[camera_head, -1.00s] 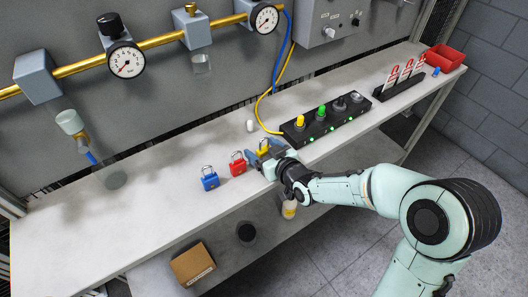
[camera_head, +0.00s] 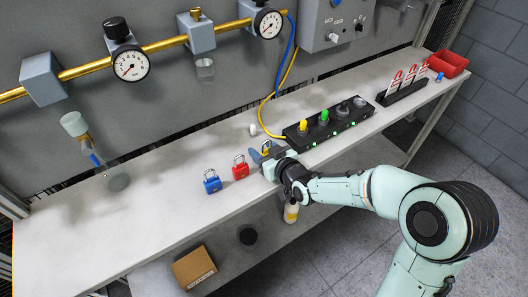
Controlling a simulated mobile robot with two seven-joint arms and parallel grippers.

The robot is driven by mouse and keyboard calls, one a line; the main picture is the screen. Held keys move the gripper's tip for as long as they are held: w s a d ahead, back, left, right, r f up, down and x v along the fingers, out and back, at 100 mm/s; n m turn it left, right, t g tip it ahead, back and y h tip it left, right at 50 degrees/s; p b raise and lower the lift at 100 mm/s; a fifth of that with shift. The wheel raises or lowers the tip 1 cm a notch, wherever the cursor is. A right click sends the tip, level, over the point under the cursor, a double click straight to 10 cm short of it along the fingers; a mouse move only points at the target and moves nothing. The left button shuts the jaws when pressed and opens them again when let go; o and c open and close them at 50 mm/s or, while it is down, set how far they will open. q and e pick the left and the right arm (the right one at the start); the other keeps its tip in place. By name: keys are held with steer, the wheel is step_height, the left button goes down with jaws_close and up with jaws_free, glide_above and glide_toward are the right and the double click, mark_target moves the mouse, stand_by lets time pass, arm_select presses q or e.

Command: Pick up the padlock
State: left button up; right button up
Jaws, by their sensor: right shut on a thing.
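A blue padlock (camera_head: 212,185) and a red padlock (camera_head: 240,171) stand upright on the grey bench, shackles up. A yellow padlock (camera_head: 266,147) is to the right of the red one, mostly hidden by my right gripper (camera_head: 264,155). My right gripper reaches in from the right, low over the bench, and is shut on the yellow padlock. I cannot tell whether that padlock still touches the bench. My left gripper is not in view.
A black box with coloured knobs (camera_head: 328,131) stands just right of the gripper. A small white object (camera_head: 252,130) lies behind it. Farther right are a rack of red tags (camera_head: 403,93) and a red bin (camera_head: 446,65). The bench's left part is mostly clear.

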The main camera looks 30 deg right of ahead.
step_height(320, 180, up, 20)
steer(key=p, duration=0.4)
steer(key=shift+f+p, duration=0.25)
steer(key=shift+p, duration=0.05)
steer(key=shift+f, duration=0.1)
